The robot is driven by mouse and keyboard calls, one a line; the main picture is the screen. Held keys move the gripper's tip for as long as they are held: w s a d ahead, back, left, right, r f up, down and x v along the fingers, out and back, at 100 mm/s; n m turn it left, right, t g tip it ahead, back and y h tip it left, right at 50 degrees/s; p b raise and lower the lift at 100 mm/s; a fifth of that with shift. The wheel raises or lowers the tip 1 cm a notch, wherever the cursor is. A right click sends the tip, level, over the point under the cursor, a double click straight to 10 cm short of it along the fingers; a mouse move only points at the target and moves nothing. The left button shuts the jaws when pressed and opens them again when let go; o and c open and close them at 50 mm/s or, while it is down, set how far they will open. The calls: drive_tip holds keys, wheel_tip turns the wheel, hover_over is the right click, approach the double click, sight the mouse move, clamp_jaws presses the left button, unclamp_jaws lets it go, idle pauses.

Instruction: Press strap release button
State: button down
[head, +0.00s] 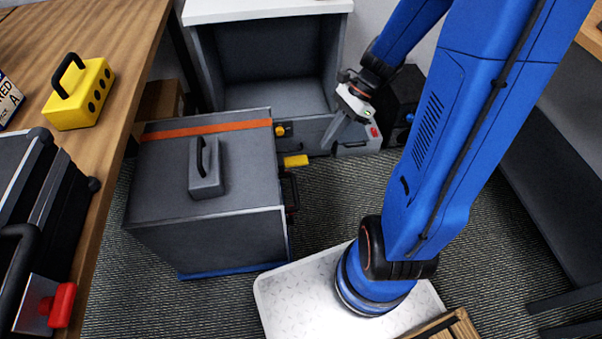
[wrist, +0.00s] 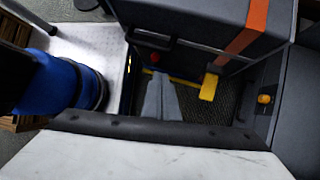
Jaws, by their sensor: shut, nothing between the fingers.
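A dark grey box (head: 165,185) with an orange strap (head: 205,130) across its lid stands on the floor. In the wrist view the strap (wrist: 247,28) runs down the box side toward a yellow tab (wrist: 209,87). The tab also shows in the head view (head: 295,161). A red button (wrist: 155,58) sits below a black handle in the wrist view; the box hides it in the head view. My gripper (head: 331,143) is shut and empty, pointing down to the right of the box, apart from the tab. Its fingers (wrist: 160,85) show grey in the wrist view.
A low grey panel carries a yellow knob (head: 282,129) and a red part (head: 374,132). A wooden table (head: 120,30) is at left.

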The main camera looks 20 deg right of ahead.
drive_tip(key=w+d+f+m+t+y, duration=0.1)
drive_tip(key=w+d+f+m+y, duration=0.1)
drive_tip(key=f+m, duration=0.6)
drive_tip(key=w+d+f+m+t+y, duration=0.2)
drive_tip(key=f+m, duration=0.6)
drive_tip(key=w+d+f+m+t+y, duration=0.2)
drive_tip(key=f+m+y, duration=0.1)
drive_tip(key=f+m, duration=0.5)
drive_tip(key=shift+d+f, duration=0.3)
drive_tip(key=shift+f, duration=0.15)
drive_tip(key=shift+a, duration=0.1)
drive_tip(key=w+a+f, duration=0.5)
drive_tip(key=a, duration=0.5)
drive_tip(key=shift+w+a, duration=0.25)
drive_tip(key=shift+w, duration=0.1)
drive_tip(key=shift+f, duration=0.1)
